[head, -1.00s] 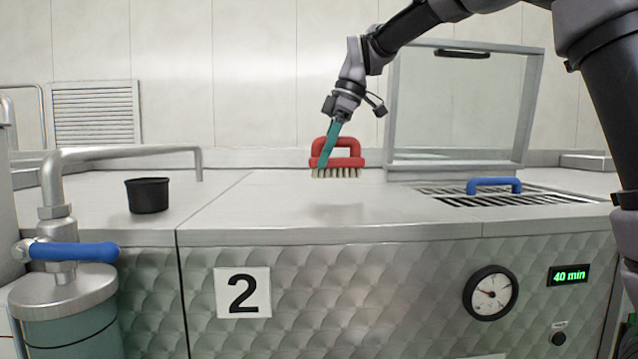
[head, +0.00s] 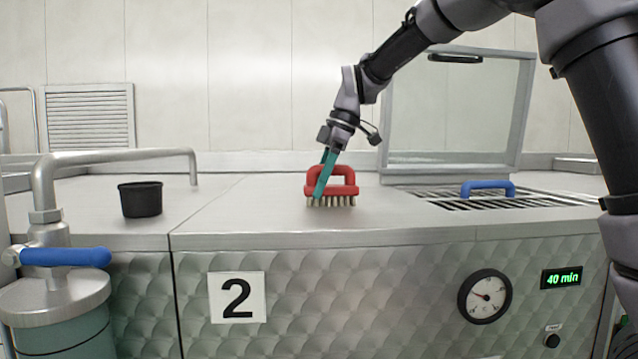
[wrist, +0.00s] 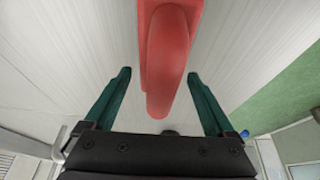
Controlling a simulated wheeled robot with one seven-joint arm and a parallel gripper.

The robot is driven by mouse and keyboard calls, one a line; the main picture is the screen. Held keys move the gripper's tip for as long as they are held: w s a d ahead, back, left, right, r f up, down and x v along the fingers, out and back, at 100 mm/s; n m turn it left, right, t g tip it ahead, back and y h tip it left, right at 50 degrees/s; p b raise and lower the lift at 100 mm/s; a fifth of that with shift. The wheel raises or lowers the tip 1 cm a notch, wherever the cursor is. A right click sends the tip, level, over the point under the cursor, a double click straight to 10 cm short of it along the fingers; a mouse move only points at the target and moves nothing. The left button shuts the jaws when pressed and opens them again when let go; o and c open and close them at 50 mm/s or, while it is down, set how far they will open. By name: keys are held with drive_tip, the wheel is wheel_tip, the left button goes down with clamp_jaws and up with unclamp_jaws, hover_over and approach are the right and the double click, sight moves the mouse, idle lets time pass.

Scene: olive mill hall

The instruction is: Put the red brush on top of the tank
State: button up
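The red brush (head: 345,189) stands upright, bristles down, on the flat steel top of the tank (head: 260,212), in the part above the number 2 sign. Its looped handle points up. My gripper (head: 322,184) reaches down from above at the handle, with its teal fingers spread. In the wrist view the red handle (wrist: 167,62) lies between the two fingers, with a gap on each side. My gripper (wrist: 160,74) is open and not clasping the brush. The bristles are hidden in the wrist view.
A black cup (head: 140,199) stands left on the top. To the right are a grate (head: 450,199) with a blue handle (head: 488,188) and a raised clear lid (head: 455,110). A pipe with a blue lever (head: 66,257) stands front left. Steel around the brush is clear.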

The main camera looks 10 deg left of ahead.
drive_tip(key=v, duration=1.2)
drive_tip(key=shift+d, duration=0.2)
drive_tip(key=s+d+f+m+t, duration=0.1)
drive_tip(key=s+d+m+t, duration=0.1)
drive_tip(key=d+m, duration=0.6)
drive_tip(key=s+d+m+t, duration=0.2)
drive_tip(key=s+d+m, duration=0.15)
drive_tip(key=d, duration=0.75)
drive_tip(key=s+d+f+m+t+h, duration=0.2)
drive_tip(key=s+d+f+m+t, duration=0.2)
drive_tip(key=s+d+f+m, duration=0.6)
drive_tip(key=d+m, duration=0.2)
drive_tip(key=m, duration=0.1)
drive_tip(key=shift+d+f+m, duration=0.3)
drive_tip(key=shift+m, duration=0.05)
